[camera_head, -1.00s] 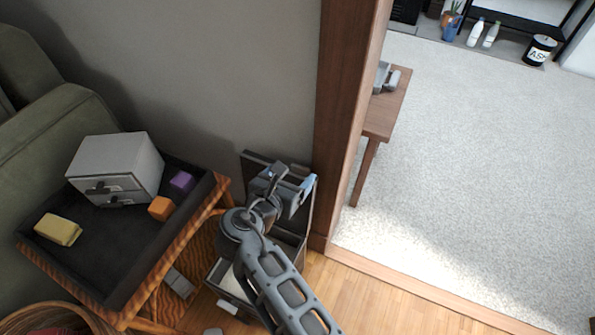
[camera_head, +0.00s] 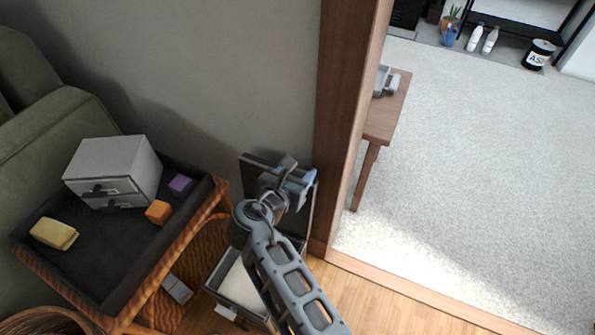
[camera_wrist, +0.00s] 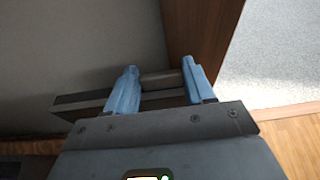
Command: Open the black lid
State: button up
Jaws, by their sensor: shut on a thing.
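The black lid (camera_head: 254,160) stands raised, close to upright, at the back of its box, near the grey wall. The box (camera_head: 216,289) is open below it and its pale inside shows. My gripper (camera_head: 296,178) is at the lid's upper part and covers much of it. In the wrist view, the two blue fingers of my gripper (camera_wrist: 160,72) stand on either side of a dark part of the lid (camera_wrist: 161,82), shut on it. The exact contact is partly hidden.
A dark tray table (camera_head: 110,258) on the left holds a small drawer cabinet (camera_head: 112,168), a yellow object (camera_head: 54,234), an orange cube (camera_head: 158,211) and a purple cube (camera_head: 180,185). A wooden post (camera_head: 340,130) is close on the right.

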grip_shut()
jog(key=s+a+t+h+b, duration=0.1)
jog(key=s+a+t, duration=0.1)
jog(key=s, duration=0.5)
jog(key=shift+s+a+f+t, duration=0.2)
jog(key=shift+a+t, duration=0.1)
jog(key=shift+t, duration=0.2)
jog(key=o, duration=0.7)
grip_release()
jog(key=shift+r, duration=0.1)
jog(key=shift+s, duration=0.1)
jog(key=p+v, duration=0.1)
jog(key=v, duration=0.6)
jog(key=shift+s+a+p, duration=0.15)
jog(key=shift+s+p, duration=0.1)
jog(key=shift+p, duration=0.05)
